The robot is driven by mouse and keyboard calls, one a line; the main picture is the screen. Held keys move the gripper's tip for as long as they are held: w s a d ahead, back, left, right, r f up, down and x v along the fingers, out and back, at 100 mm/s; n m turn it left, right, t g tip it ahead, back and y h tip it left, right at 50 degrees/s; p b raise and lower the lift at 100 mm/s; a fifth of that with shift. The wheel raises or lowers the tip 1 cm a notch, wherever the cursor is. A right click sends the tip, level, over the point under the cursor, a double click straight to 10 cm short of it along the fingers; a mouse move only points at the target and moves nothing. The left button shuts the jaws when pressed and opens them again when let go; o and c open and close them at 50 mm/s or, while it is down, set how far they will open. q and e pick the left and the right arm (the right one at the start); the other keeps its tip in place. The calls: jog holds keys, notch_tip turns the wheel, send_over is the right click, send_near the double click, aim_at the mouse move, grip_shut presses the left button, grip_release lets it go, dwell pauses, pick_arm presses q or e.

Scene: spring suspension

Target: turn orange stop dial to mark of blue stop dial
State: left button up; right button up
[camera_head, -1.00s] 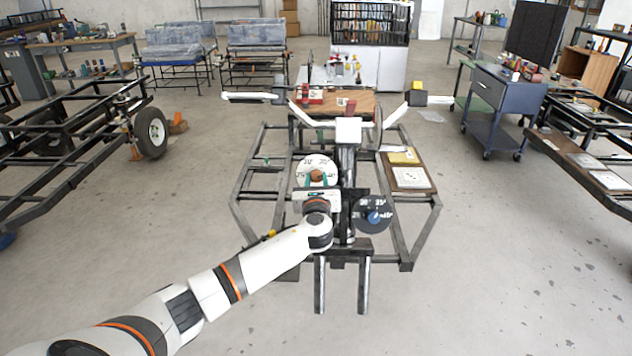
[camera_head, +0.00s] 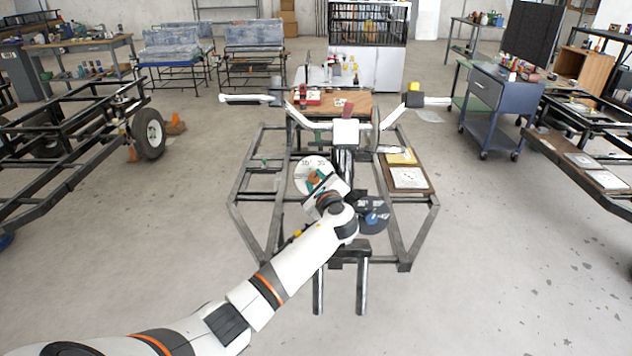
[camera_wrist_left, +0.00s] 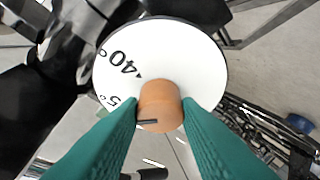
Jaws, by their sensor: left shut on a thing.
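The orange stop dial has a round orange-brown knob (camera_wrist_left: 160,103) on a white numbered face (camera_wrist_left: 195,55). In the wrist view I read 40 near a small black triangle, and a dark line shows on the knob. Other figures are partly cut off by my fingers. My left gripper (camera_head: 320,181) has green fingers on both sides of the knob and is shut on it. In the head view the white face (camera_head: 309,165) is partly behind the gripper. The blue stop dial (camera_head: 373,217), a blue knob on a black face, is to the right, partly covered by my wrist; its setting is too small to read.
The dials are on a black metal frame (camera_head: 404,252) with a central post. A board with papers (camera_head: 408,178) lies on the frame's right side. A blue cart (camera_head: 503,98) stands at the right. The floor around the frame is open.

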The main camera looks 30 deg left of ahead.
dwell(0.4)
pick_arm(q)
jog(key=o, duration=1)
jog(key=shift+c, duration=0.2)
jog(key=v, duration=1.2)
jog(key=shift+w, duration=0.1)
